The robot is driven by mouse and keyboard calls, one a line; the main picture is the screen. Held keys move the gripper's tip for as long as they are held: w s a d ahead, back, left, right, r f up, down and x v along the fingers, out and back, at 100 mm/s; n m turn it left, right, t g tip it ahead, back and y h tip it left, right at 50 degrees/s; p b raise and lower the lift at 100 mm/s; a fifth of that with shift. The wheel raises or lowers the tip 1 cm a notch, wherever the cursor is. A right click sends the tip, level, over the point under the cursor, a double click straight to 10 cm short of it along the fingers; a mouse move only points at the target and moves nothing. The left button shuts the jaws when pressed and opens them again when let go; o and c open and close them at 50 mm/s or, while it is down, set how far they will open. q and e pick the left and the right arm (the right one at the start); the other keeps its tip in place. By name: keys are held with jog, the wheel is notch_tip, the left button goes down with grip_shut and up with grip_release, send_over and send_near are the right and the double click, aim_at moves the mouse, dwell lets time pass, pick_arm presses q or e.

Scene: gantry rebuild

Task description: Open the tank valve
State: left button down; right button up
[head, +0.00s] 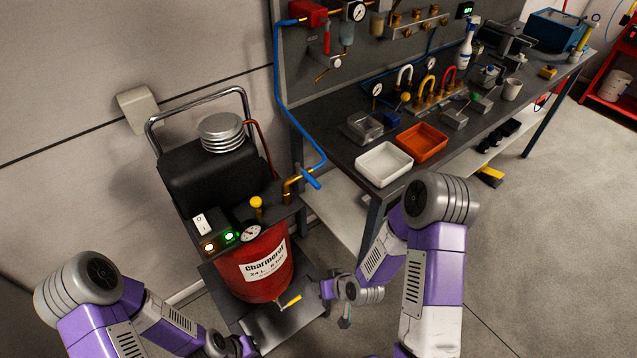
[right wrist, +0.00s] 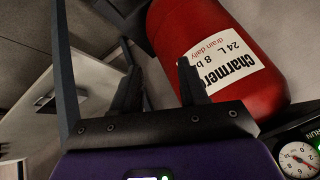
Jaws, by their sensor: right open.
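A red tank (head: 263,270) with a white label stands upright in a compressor unit at the centre left. It also fills the upper right of the right wrist view (right wrist: 220,50). A blue valve handle (head: 310,178) sits on a brass elbow (head: 290,188) at the unit's right side, below the blue hose. A yellow-handled tap (head: 291,300) sits low by the tank. My right gripper (head: 345,320) is low, right of the tank. In the right wrist view its fingers (right wrist: 158,78) are apart and empty. My left gripper (head: 243,347) is at the bottom edge; its jaws are unclear.
The unit has a gauge (head: 250,232), a white switch (head: 201,223) and a metal push handle (head: 197,105). A workbench (head: 335,150) with a white tray (head: 384,164) and an orange tray (head: 421,142) stands to the right. Floor (head: 540,250) at the right is clear.

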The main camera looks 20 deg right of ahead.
jog(key=w+d+r+n+t, duration=0.3)
jog(key=w+r+t, duration=0.4)
jog(key=r, duration=0.5)
jog(key=n+t+y+b, duration=0.2)
jog(key=n+t+y, duration=0.1)
jog(key=t, duration=0.1)
send_near(314, 181)
jog(key=x, duration=0.3)
jog(key=shift+w+a+f+n, duration=0.1)
jog(key=shift+w+f+n, duration=0.1)
jog(key=shift+f+n, duration=0.1)
jog(key=x, duration=0.6)
jog(key=shift+w+a+f+p, duration=0.1)
jog(key=shift+w+p, duration=0.15)
jog(key=shift+p, duration=0.05)
grip_shut()
